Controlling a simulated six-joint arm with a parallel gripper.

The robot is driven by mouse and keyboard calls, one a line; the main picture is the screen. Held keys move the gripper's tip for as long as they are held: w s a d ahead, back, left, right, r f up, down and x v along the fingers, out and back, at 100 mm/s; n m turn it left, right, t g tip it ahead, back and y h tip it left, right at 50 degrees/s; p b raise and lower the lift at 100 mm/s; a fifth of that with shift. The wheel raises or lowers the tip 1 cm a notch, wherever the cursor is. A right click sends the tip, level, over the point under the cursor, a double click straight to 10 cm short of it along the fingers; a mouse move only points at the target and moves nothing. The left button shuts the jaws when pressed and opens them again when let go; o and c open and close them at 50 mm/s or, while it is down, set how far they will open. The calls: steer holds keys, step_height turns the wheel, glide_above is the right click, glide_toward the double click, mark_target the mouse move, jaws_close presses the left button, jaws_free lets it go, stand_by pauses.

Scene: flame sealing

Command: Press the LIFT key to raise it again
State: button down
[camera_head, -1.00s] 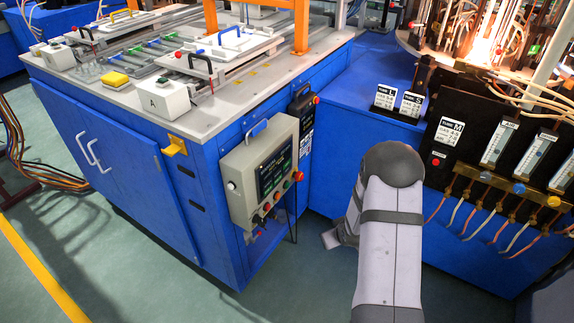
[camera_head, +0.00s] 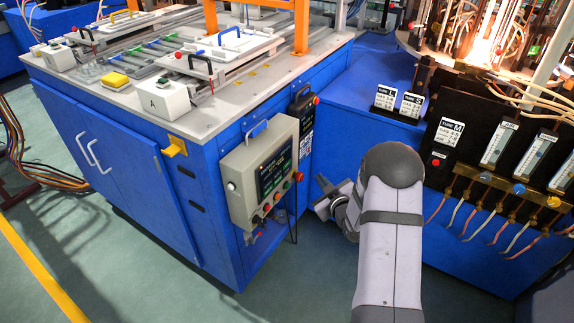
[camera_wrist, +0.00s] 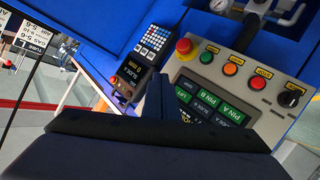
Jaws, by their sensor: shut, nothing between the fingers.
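The grey control box (camera_head: 262,165) hangs on the side of the blue cabinet. Its dark screen (camera_head: 274,172) carries green key fields. In the wrist view my gripper (camera_wrist: 154,92) reaches up in front of the screen's left edge.
A red emergency button (camera_wrist: 184,46), coloured push buttons (camera_wrist: 231,69) and a black knob (camera_wrist: 289,98) sit along the box's edge. A black handheld keypad unit (camera_wrist: 140,62) hangs beside it. Blue cabinet walls close in behind; green floor (camera_head: 320,265) is free in front.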

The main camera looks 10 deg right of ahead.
mark_target(287, 164)
steer(key=w+a+b, duration=0.1)
steer(key=w+a, duration=0.5)
stand_by(0.7)
steer(key=shift+w+a+b, duration=0.2)
steer(key=shift+a+b, duration=0.05)
steer(key=shift+b, duration=0.05)
stand_by(1.9)
steer(key=shift+w+a, duration=0.2)
